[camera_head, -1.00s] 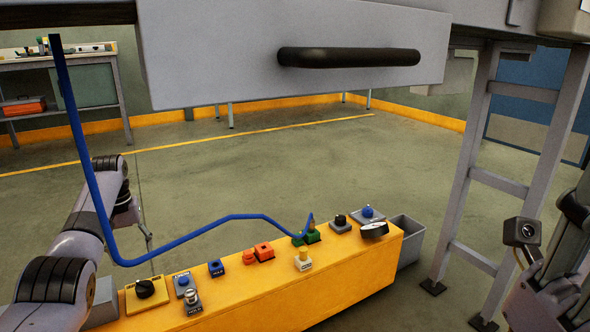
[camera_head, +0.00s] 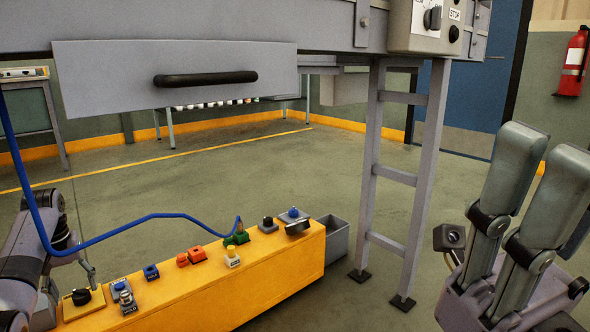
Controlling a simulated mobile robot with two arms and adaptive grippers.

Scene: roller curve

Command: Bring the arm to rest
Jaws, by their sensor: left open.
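My left arm (camera_head: 30,245) comes in at the left edge, grey with black joints, beside the yellow control box.
The yellow box (camera_head: 240,300) carries several buttons and knobs. A blue line (camera_head: 120,229) bends above it. A grey bin (camera_head: 337,240) stands behind its right end. A grey panel with a black handle (camera_head: 205,78) hangs overhead. A grey leg frame (camera_head: 400,180) stands right of centre.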

